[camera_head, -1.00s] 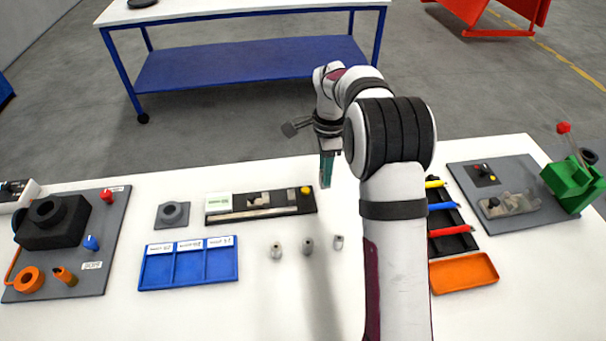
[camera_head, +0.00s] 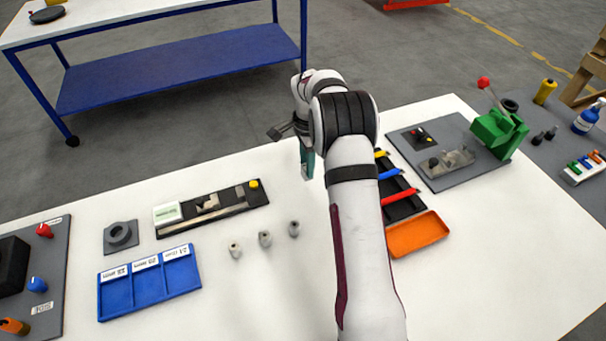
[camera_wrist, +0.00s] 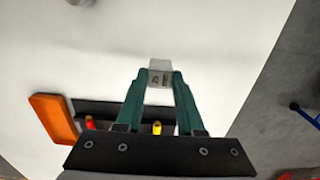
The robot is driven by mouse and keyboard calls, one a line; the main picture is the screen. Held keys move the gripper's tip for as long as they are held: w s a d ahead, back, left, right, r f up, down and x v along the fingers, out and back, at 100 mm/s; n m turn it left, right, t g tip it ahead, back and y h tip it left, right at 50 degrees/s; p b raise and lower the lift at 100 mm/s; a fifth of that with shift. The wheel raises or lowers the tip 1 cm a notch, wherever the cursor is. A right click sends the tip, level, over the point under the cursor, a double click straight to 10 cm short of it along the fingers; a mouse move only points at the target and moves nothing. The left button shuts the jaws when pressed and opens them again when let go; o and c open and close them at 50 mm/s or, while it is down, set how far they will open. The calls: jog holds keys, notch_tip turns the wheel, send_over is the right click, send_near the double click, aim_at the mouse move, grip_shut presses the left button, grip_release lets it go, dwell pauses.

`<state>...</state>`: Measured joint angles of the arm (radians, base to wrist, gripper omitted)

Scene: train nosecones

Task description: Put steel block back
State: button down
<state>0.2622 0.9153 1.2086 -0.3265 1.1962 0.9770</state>
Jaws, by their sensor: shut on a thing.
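My gripper (camera_head: 307,160) has green fingers and hangs over the back part of the white table, right of the black holder. In the wrist view, my gripper (camera_wrist: 159,84) is shut on a small pale steel block (camera_wrist: 159,66) with dark marks on its face. The steel block (camera_head: 305,173) shows only as a small light tip below the fingers in the head view. The black holder (camera_head: 175,229) carries a pale green card, small grey metal pieces, a long metal strip and a yellow knob.
Several small grey cylinders (camera_head: 265,239) stand in front of the holder. A blue three-part tray (camera_head: 150,283) and grey ring block (camera_head: 120,236) lie left. A black pen tray (camera_head: 398,189) and orange tray (camera_head: 417,234) lie right of my arm.

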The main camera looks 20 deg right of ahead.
aim_at(303, 174)
jog(key=shift+w+a+f, duration=0.1)
jog(key=shift+a+f, duration=0.05)
jog(key=shift+f, duration=0.6)
jog(key=shift+w+a+f, duration=0.1)
jog(key=shift+w+f, duration=0.05)
jog(key=shift+f, duration=0.65)
jog(key=shift+w+a+f, duration=0.1)
jog(key=shift+a+f, duration=0.05)
jog(key=shift+f, duration=0.6)
jog(key=c, duration=0.5)
grip_release()
jog(key=shift+f, duration=0.15)
